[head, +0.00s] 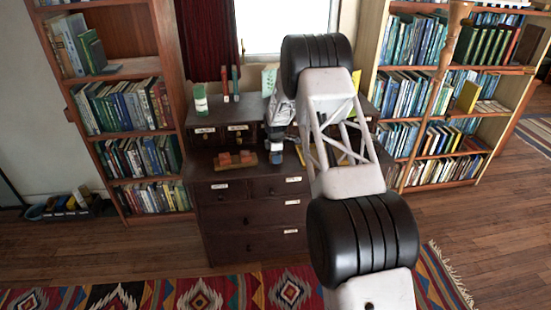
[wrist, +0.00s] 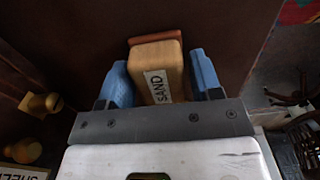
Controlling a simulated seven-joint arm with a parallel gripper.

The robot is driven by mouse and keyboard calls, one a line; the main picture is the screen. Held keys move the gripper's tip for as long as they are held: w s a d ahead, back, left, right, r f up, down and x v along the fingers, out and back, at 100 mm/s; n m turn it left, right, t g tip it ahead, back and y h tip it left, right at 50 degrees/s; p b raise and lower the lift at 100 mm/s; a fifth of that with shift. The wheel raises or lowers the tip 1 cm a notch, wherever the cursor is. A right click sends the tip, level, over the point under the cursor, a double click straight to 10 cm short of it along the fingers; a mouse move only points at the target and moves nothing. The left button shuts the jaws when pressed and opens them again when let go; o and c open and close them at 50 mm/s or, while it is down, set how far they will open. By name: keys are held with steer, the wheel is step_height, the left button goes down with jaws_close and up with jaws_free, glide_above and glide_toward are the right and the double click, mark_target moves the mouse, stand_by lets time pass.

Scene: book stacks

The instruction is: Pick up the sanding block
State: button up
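The sanding block (wrist: 158,68) is a tan wooden block with a reddish layer at its far end and a white label reading "SAND". In the wrist view it sits between the two blue fingers of my gripper (wrist: 163,80). A narrow dark gap shows between the block and the right finger; the left finger is very close to it, and contact there is unclear. My gripper is open around the block. In the head view my gripper (head: 276,152) points down over the dark desk (head: 215,172).
Small drawers with brass knobs (wrist: 42,104) stand close at left in the wrist view. A green-and-white bottle (head: 200,98) stands on the desk's upper ledge. Bookcases flank the desk.

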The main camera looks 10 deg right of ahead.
steer(key=c, duration=0.7)
steer(key=shift+r, duration=0.15)
steer(key=shift+r, duration=0.8)
step_height(320, 180, up, 2)
steer(key=s, duration=1)
steer(key=s+r, duration=0.1)
steer(key=s, duration=0.5)
steer(key=shift+d+r, duration=0.1)
steer(key=shift+d, duration=0.1)
